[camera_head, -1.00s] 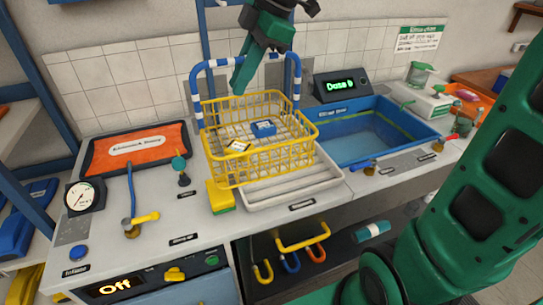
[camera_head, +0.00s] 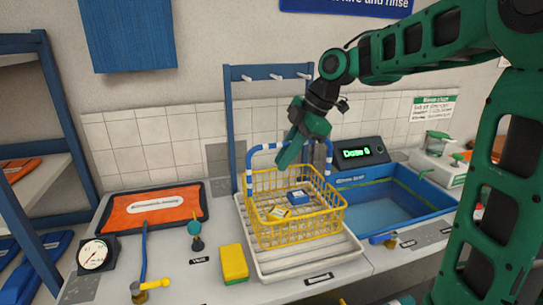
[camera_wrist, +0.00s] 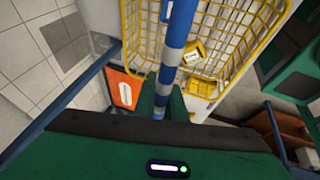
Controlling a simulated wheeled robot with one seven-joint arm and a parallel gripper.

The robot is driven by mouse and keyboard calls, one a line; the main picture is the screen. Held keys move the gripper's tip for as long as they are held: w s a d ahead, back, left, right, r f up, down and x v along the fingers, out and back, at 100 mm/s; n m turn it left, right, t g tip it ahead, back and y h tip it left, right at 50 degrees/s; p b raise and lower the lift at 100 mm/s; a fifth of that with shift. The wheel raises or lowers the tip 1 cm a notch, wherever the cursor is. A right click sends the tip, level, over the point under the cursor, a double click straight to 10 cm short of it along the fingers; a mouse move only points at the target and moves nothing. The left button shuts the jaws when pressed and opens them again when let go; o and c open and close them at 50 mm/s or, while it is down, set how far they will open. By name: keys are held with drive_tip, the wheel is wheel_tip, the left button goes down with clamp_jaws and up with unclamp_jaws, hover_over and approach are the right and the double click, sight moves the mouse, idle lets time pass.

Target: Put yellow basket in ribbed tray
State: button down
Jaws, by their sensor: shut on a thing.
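The yellow wire basket (camera_head: 297,222) has a blue-and-white striped handle (camera_head: 262,150). The white ribbed tray (camera_head: 298,266) is on the counter, and the basket sits upright over it, within most of its width. I cannot tell whether the basket's bottom touches the ribs. My gripper (camera_head: 300,160) is above the basket, shut on its handle; the handle (camera_wrist: 172,62) also runs between the fingers in the wrist view. A blue box (camera_head: 298,196) and a small yellow-and-white item (camera_head: 279,212) lie in the basket. The far part of the tray is hidden behind the basket.
A blue sink (camera_head: 385,208) is right of the tray. A yellow sponge-like block (camera_head: 233,263) stands close to the tray's left side. A tray with an orange mat (camera_head: 153,209), a teal-knobbed valve (camera_head: 195,230) and a gauge (camera_head: 95,255) are further left. A blue rack (camera_head: 232,125) rises behind.

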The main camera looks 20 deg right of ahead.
sight(330, 157)
drive_tip(key=shift+w+d+f, duration=0.1)
drive_tip(key=shift+d+f, duration=0.05)
drive_tip(key=shift+f, duration=0.6)
drive_tip(key=shift+w+d+f, duration=0.1)
drive_tip(key=shift+d+f, duration=0.05)
drive_tip(key=shift+f, duration=0.6)
drive_tip(key=shift+w+d+f, duration=0.1)
drive_tip(key=shift+d+f, duration=0.05)
drive_tip(key=shift+f, duration=0.6)
drive_tip(key=c, duration=1.8)
unclamp_jaws()
drive_tip(key=shift+s, duration=0.1)
drive_tip(key=v, duration=1.2)
drive_tip(key=s+d+f+m+g+h, duration=0.1)
drive_tip(key=s+d+f+m, duration=0.3)
drive_tip(key=s+f+m, duration=0.2)
drive_tip(key=s+d+f+m+g+h, duration=0.1)
drive_tip(key=s+d+f+m, duration=0.3)
drive_tip(key=s+m, duration=0.6)
drive_tip(key=s+d+f+m+h, duration=0.2)
drive_tip(key=s+d+f+m, duration=0.2)
drive_tip(key=s+f+m, duration=0.4)
drive_tip(key=shift+s+d+f+m+g, duration=0.1)
drive_tip(key=shift+s+m+g, duration=0.15)
drive_tip(key=shift+s, duration=1)
drive_tip(key=shift+s+d+m+g, duration=0.15)
drive_tip(key=shift+s+m, duration=0.1)
drive_tip(key=shift+s, duration=1)
drive_tip(key=shift+a, duration=0.1)
